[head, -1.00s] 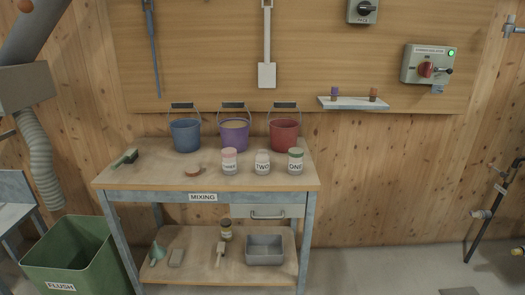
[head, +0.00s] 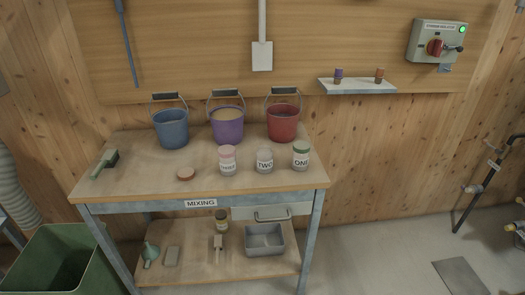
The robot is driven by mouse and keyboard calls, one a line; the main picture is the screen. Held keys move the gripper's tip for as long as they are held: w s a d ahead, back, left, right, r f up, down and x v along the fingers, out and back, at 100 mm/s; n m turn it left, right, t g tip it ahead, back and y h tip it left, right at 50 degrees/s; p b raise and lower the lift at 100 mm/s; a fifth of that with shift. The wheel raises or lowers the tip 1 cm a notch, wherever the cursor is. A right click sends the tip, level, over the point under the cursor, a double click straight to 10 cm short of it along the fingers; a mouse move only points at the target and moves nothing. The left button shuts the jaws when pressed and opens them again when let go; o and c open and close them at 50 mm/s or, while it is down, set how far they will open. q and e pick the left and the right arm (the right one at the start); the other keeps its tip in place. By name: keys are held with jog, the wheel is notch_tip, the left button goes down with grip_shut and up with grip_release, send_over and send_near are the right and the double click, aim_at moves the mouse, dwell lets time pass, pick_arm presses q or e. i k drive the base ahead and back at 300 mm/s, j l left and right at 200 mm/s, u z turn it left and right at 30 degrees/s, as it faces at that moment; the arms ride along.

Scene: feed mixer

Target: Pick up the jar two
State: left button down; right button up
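Jar two (head: 264,161) stands upright on the mixing table, a clear jar with a whitish lid and a label reading TWO. It is between the pink-lidded jar three (head: 227,160) on its left and the green-lidded jar one (head: 301,155) on its right, with small gaps between them. Neither of my grippers is in view.
The wooden table (head: 140,180) has blue (head: 172,129), purple (head: 228,126) and red (head: 283,124) buckets behind the jars. A brush (head: 104,165) and a round reddish-brown object (head: 185,174) lie left. A green bin (head: 62,262) stands front left. Floor at right is mostly clear.

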aim_at(265, 153)
jog(key=i+j+z, duration=0.15)
jog(key=i+j, duration=0.2)
jog(key=i+j+z, duration=0.1)
jog(key=i+j, duration=0.2)
jog(key=j, duration=0.2)
